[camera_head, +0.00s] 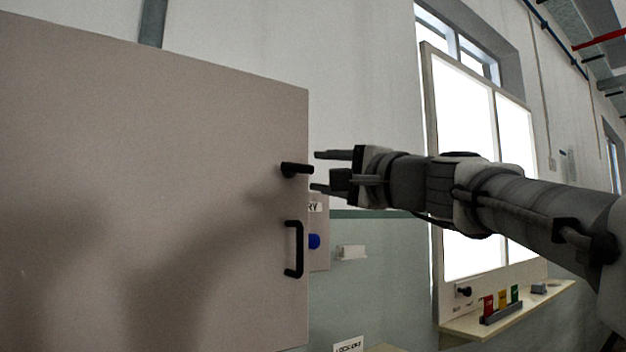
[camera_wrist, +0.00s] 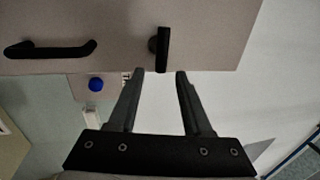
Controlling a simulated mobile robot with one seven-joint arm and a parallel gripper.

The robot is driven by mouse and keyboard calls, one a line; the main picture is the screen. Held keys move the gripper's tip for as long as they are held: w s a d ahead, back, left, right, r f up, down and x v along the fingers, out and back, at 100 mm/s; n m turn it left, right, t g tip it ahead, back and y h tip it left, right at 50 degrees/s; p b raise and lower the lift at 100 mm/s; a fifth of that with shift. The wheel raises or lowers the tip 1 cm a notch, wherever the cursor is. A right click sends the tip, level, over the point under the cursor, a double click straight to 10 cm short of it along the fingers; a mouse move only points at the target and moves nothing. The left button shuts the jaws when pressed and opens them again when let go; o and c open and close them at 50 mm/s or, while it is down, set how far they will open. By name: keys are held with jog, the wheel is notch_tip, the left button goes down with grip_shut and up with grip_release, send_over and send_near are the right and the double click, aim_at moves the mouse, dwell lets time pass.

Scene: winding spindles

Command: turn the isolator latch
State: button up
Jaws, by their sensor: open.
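The isolator latch (camera_head: 297,169) is a short black lever on the right edge area of a large beige door panel (camera_head: 150,180). In the head view it points sideways toward my gripper. It also shows in the wrist view (camera_wrist: 163,50), just beyond the fingertips and roughly between them. My gripper (camera_head: 318,171) is open and empty, with its fingertips close to the lever's end. In the wrist view the fingers (camera_wrist: 160,73) stand apart on either side of the lever's line. I see a small gap and cannot tell any contact.
A black bar handle (camera_head: 293,249) is below the latch on the same panel. Behind the panel edge are a blue button (camera_head: 314,241) and a white wall box (camera_head: 351,252). A shelf (camera_head: 470,327) with coloured tags (camera_head: 502,300) is at lower right.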

jog(key=v, duration=1.5)
jog(key=shift+f, duration=0.1)
jog(key=s+a+f+n+g+h, duration=0.1)
jog(key=a+f+n+g+h, duration=0.15)
jog(key=f, duration=0.85)
jog(key=s+a+f+n+g+h, duration=0.2)
jog(key=f+n+g, duration=0.15)
jog(key=f, duration=0.75)
jog(key=s+d+f+n+g+h, duration=0.2)
jog(key=s+f, duration=0.1)
jog(key=f, duration=0.4)
jog(key=s+d+f+n+g+h+p, duration=0.1)
jog(key=s+d+f+n+h, duration=0.15)
jog(key=f, duration=0.45)
jog(key=s+d+f+n+g+h, duration=0.1)
jog(key=s+d+f+g+h, duration=0.1)
jog(key=s+f, duration=0.35)
notch_tip(320, 180, up, 20)
jog(key=w+p, duration=0.2)
jog(key=p, duration=1.8)
jog(key=shift+p, duration=0.4)
